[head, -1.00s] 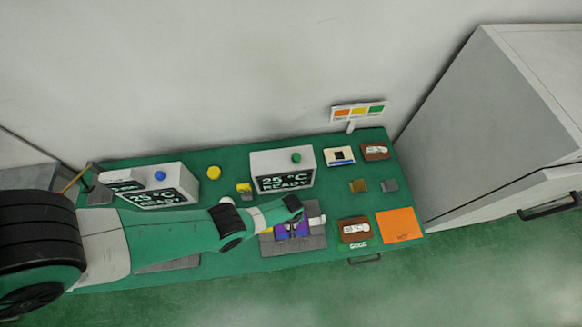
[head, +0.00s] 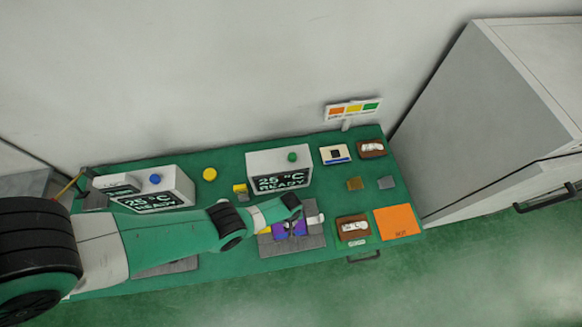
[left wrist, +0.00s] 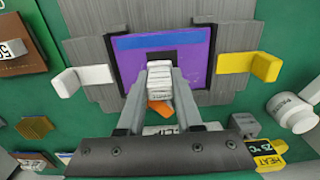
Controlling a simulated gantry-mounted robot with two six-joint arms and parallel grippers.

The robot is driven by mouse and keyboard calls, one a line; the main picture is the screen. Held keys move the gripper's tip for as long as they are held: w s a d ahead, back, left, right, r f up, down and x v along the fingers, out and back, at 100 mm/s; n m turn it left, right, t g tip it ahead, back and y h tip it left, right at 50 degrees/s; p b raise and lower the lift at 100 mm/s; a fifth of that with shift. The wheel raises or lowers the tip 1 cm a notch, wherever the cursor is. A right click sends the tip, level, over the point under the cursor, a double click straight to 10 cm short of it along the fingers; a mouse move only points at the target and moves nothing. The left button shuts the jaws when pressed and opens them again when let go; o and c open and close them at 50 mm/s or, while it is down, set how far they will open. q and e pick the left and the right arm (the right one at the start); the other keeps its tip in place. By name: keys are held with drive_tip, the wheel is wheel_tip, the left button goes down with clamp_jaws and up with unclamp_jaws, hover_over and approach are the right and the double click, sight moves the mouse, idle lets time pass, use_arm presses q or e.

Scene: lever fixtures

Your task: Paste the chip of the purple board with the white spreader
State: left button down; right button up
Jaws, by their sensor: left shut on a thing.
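The purple board (head: 277,230) lies on a grey fixture (head: 312,241) at the front middle of the green table. The purple board (left wrist: 202,62) and its dark chip (left wrist: 184,54) also show in the left wrist view. My left gripper (head: 293,212) is over the board. In the left wrist view, my left gripper (left wrist: 160,82) is shut on a white block-like piece, seemingly the white spreader (left wrist: 160,76). The spreader covers part of the chip, and I cannot tell whether it touches it. An orange piece (left wrist: 159,107) shows between the fingers. My right gripper is not in view.
A white lever (left wrist: 82,80) and a yellow lever (left wrist: 250,67) flank the board closely. Behind stands a heater box (head: 279,165) reading 25 °C READY. To the right are a brown holder (head: 353,227) and an orange mat (head: 397,222). A white jar (left wrist: 292,112) is near the yellow lever.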

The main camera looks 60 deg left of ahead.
use_arm(q)
drive_tip(key=shift+s+a+p, duration=0.3)
drive_tip(key=shift+s+p, duration=0.05)
drive_tip(key=shift+s, duration=0.45)
drive_tip(key=shift+w+d+f, duration=0.1)
drive_tip(key=shift+w+d+b, duration=0.65)
drive_tip(key=shift+w+b, duration=0.15)
drive_tip(key=shift+w, duration=0.1)
drive_tip(key=shift+s, duration=0.1)
drive_tip(key=shift+s+p, duration=0.4)
drive_tip(key=shift+p, duration=0.1)
drive_tip(key=shift+s+a+p, duration=0.25)
drive_tip(key=shift+s+p, duration=0.15)
drive_tip(key=shift+s, duration=0.25)
